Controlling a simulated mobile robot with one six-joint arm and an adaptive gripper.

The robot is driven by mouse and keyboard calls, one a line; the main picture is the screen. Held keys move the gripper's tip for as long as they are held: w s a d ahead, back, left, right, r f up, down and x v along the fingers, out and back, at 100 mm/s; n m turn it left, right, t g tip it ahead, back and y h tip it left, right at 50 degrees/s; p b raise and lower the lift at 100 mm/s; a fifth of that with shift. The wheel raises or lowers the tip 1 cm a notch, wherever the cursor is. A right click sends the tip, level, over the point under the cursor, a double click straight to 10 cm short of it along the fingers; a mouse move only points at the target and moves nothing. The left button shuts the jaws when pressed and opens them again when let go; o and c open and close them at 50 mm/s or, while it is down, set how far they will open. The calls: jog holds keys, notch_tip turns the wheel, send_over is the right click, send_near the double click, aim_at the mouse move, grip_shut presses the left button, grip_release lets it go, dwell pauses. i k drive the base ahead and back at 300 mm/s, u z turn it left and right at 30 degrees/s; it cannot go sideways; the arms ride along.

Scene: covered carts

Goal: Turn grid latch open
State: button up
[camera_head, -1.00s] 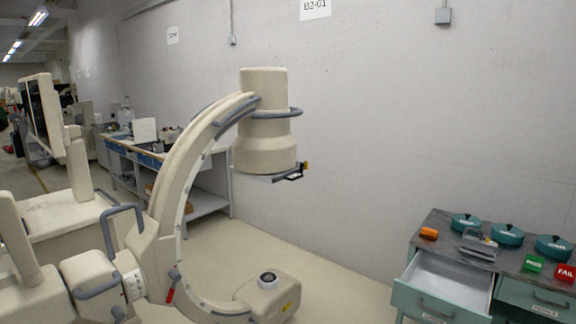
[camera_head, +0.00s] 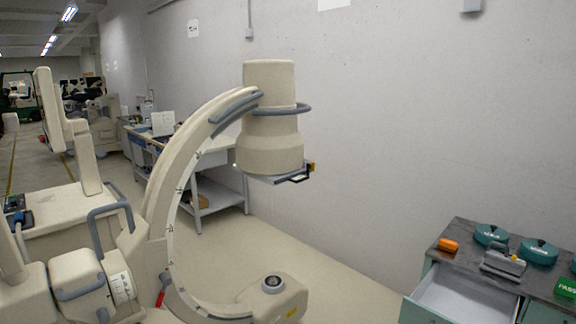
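A beige C-shaped arm machine stands in the middle, with a round beige detector head (camera_head: 269,130) at its top. A thin flat grid plate (camera_head: 270,179) sits at the underside of the head. A small black piece with a yellow part (camera_head: 311,166) shows at the right end of the plate; it may be the latch, but it is too small to tell its position. A dark handle-like frame (camera_head: 297,179) juts out below it. My gripper is not in view.
A dark-topped teal cabinet with an open, empty-looking drawer (camera_head: 464,300) is at lower right. An orange object (camera_head: 448,245), teal lidded pots (camera_head: 538,251), a grey device (camera_head: 502,263) and a green PASS block (camera_head: 566,288) are on it. Floor (camera_head: 335,275) is clear between machine and cabinet.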

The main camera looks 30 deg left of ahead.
aim_at(311, 166)
jog(key=u, duration=0.45)
jog(key=i, duration=1.45)
jog(key=u, duration=0.25)
